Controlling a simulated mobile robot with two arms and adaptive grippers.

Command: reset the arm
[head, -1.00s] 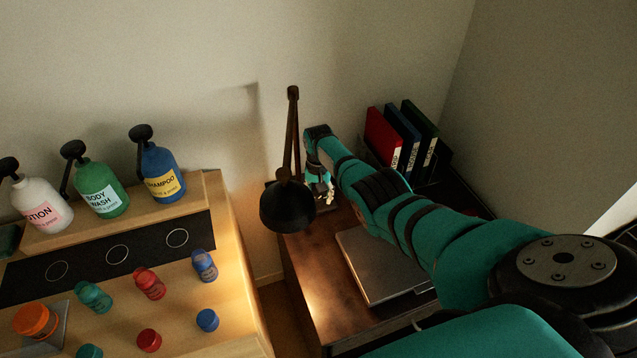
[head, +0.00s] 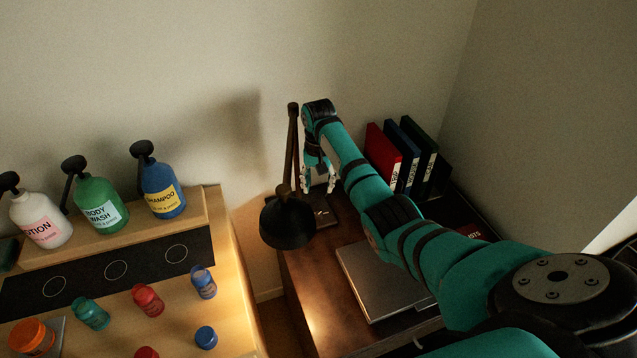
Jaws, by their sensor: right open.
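My right arm reaches in from the lower right over the dark wooden desk. My right gripper (head: 319,186) hangs at its far end, fingers pointing down and apart, with nothing seen between them. It is above the black base (head: 322,214) of the desk lamp (head: 288,222), just right of the lamp's stem. Whether it touches the lamp cannot be told. My left gripper is not in view.
A closed laptop (head: 372,282) lies on the desk (head: 322,300) under my forearm. Red, blue and green binders (head: 383,155) stand behind. At left, a wooden counter (head: 232,290) holds pump bottles (head: 100,205) and several small bottles (head: 148,299).

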